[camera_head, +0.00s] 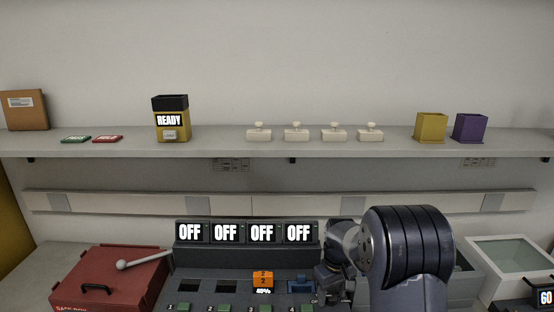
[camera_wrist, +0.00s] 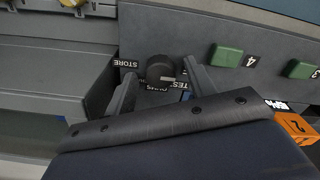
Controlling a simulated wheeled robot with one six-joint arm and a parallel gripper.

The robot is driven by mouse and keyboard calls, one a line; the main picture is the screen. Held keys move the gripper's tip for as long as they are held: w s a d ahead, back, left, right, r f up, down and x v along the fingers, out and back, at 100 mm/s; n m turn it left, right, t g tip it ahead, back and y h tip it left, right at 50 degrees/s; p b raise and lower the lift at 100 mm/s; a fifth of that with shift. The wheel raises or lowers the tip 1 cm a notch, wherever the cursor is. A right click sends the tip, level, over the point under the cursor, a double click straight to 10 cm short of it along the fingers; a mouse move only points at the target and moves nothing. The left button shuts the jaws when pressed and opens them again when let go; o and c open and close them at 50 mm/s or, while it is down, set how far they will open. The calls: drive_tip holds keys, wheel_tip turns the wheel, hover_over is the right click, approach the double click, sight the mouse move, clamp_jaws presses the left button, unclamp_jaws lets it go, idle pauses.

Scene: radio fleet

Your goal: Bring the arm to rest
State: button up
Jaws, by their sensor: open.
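My gripper (camera_wrist: 160,70) is open in the wrist view, its two fingers apart with a black rotary knob (camera_wrist: 160,67) showing between their tips. I cannot tell whether the fingers touch the knob. Labels reading STORE and, partly hidden, TEST lie beside the knob. In the head view my arm (camera_head: 410,250) reaches over the right end of the dark console (camera_head: 215,285), and its bulk hides most of the gripper and the knob.
The console has OFF displays (camera_head: 226,232), green buttons and an orange block (camera_head: 263,279). The shelf (camera_head: 220,147) behind holds a READY box (camera_head: 171,122), white pieces and yellow and purple bins.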

drive_tip(key=m+p, duration=0.1)
drive_tip(key=m, duration=0.6)
drive_tip(key=shift+r+p, duration=0.1)
drive_tip(key=shift+p, duration=0.3)
drive_tip(key=shift+r, duration=1.25)
drive_tip(key=shift+b, duration=0.3)
